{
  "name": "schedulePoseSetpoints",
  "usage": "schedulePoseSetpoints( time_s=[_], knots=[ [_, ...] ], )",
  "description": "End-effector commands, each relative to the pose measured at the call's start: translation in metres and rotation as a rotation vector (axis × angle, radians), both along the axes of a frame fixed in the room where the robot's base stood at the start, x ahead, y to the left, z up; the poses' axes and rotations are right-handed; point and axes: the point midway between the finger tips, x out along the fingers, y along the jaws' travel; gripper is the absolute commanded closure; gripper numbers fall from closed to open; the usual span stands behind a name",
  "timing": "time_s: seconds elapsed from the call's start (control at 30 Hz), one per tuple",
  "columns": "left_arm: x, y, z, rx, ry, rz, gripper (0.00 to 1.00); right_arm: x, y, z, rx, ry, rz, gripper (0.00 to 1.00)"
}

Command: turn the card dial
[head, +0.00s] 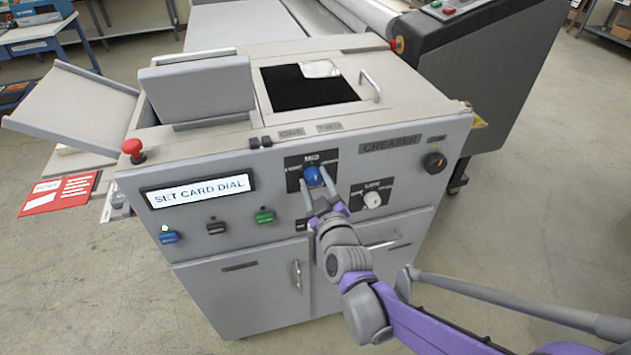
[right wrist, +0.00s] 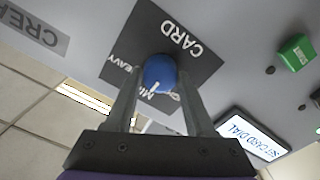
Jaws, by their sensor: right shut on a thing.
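The card dial is a blue knob (head: 313,175) on a black plate on the grey machine's front panel. In the right wrist view the same blue knob (right wrist: 160,72) sits on a plate marked CARD, with HEAVY and MID partly readable. A white line on the knob points towards the MID lettering. My right gripper (head: 317,187) is shut on the knob, one finger at each side. Part of the plate's lettering is hidden behind the fingers. My left gripper is not in view.
A display (head: 198,191) reads SET CARD DIAL. A white knob (head: 372,200) is close to the right of the card dial. Blue, black and green (head: 265,216) buttons line the panel's lower left. A red stop button (head: 133,148) stands on the left corner. Cabinet doors have protruding handles (head: 297,276).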

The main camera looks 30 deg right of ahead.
Motion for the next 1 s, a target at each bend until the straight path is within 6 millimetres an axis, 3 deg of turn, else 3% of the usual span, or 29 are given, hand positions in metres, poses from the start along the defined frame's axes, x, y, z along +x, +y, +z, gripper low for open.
schedulePoseSetpoints(
  time_s=[0.03,0.13,0.57,1.0],
  knots=[
    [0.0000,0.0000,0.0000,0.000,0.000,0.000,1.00,0.0000,0.0000,0.0001,0.000,0.000,0.000,0.82],
    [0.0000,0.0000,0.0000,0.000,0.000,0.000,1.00,0.0000,0.0000,0.0001,0.000,0.000,0.000,1.00],
    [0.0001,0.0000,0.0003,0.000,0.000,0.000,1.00,-0.0001,-0.0003,0.0004,0.090,-0.022,0.000,1.00],
    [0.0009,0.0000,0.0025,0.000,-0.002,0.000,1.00,-0.0003,-0.0018,0.0010,0.457,-0.110,-0.001,1.00]
  ],
)
